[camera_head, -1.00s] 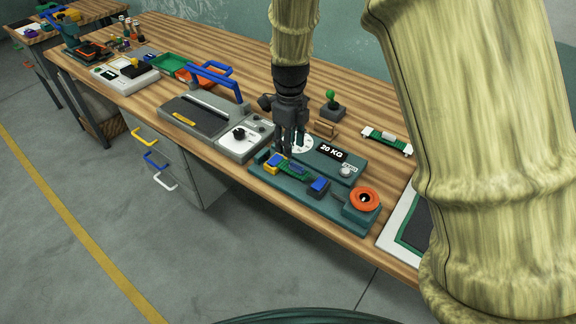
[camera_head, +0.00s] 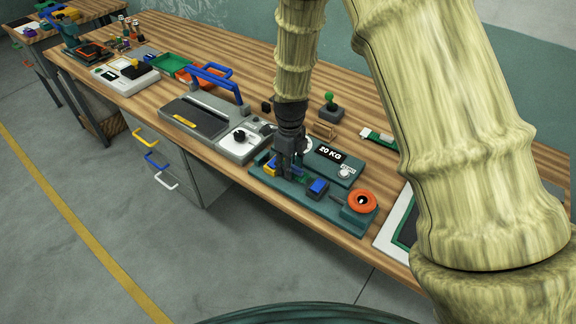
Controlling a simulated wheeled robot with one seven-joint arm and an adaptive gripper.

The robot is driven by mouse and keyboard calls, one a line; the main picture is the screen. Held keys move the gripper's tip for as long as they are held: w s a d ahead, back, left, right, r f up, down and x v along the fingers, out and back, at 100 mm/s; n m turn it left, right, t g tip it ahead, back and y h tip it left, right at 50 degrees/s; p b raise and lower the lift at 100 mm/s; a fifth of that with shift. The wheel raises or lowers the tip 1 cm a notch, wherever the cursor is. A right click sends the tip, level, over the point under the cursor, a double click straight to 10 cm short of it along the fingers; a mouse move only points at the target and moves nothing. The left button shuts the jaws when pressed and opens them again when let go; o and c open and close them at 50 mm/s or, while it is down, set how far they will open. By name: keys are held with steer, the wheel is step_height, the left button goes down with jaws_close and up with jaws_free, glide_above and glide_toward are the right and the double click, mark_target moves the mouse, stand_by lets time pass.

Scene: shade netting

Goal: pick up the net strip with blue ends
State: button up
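A green strip with blue at its ends (camera_head: 298,173) appears to lie on the left part of the dark teal fixture (camera_head: 330,215), beside a yellow block. It is small, and my gripper hides its middle. My gripper (camera_head: 286,173) points down right at the strip, with its fingertips among the green and blue parts. Whether the fingers are closed on it cannot be made out. Another green strip with white ends (camera_head: 377,138) lies farther back, partly behind my arm.
The fixture also carries a blue block (camera_head: 318,187) and an orange ring (camera_head: 362,201). A teal 20 KG plate (camera_head: 335,165) is just behind. A grey machine with a blue handle (camera_head: 205,112) stands to the left. A framed panel (camera_head: 397,232) is at the right.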

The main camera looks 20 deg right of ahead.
steer(key=shift+f, duration=0.35)
steer(key=c, duration=0.7)
steer(key=shift+r, duration=0.1)
